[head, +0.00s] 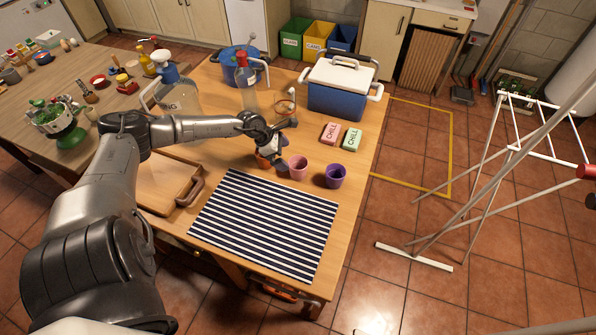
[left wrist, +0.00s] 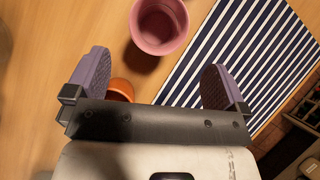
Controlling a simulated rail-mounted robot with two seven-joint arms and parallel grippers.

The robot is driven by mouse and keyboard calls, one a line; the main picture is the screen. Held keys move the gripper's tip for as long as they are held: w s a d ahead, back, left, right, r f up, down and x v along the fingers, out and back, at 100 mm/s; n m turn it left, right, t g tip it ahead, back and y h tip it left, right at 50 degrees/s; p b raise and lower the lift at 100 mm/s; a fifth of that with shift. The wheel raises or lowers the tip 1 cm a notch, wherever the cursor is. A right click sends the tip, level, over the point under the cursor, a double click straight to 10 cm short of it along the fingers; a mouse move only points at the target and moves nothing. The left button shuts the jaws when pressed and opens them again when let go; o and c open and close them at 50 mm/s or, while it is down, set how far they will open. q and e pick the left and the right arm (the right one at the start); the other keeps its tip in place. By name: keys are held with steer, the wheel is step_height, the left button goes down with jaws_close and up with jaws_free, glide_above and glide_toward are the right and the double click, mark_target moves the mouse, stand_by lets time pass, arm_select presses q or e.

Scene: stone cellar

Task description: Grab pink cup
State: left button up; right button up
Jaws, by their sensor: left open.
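The pink cup (head: 298,167) stands upright on the wooden table, behind the striped mat (head: 262,225) and left of a purple cup (head: 335,176). In the left wrist view the pink cup (left wrist: 160,22) is at the top, its mouth facing the camera. My left gripper (head: 277,160) is just left of the pink cup in the head view. Its two purple fingers (left wrist: 157,85) are apart, with the pink cup beyond their tips, not between them. An orange cup (left wrist: 121,89) partly shows near the left finger, partly hidden by the gripper. My right gripper is not in view.
Red and green chill packs (head: 341,136) and a blue cooler (head: 338,91) stand behind the cups. A wooden tray (head: 165,187) lies at the left. A clear spray bottle (head: 247,85) and blue pot are farther back.

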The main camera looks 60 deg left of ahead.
mark_target(298, 166)
arm_select(q)
steer(key=shift+w+b+x, duration=0.2)
steer(key=shift+b+x, duration=0.25)
steer(key=shift+x, duration=4.05)
steer(key=shift+r, duration=0.1)
steer(key=shift+c, duration=0.5)
steer(key=c, duration=0.8)
steer(key=shift+r, duration=0.1)
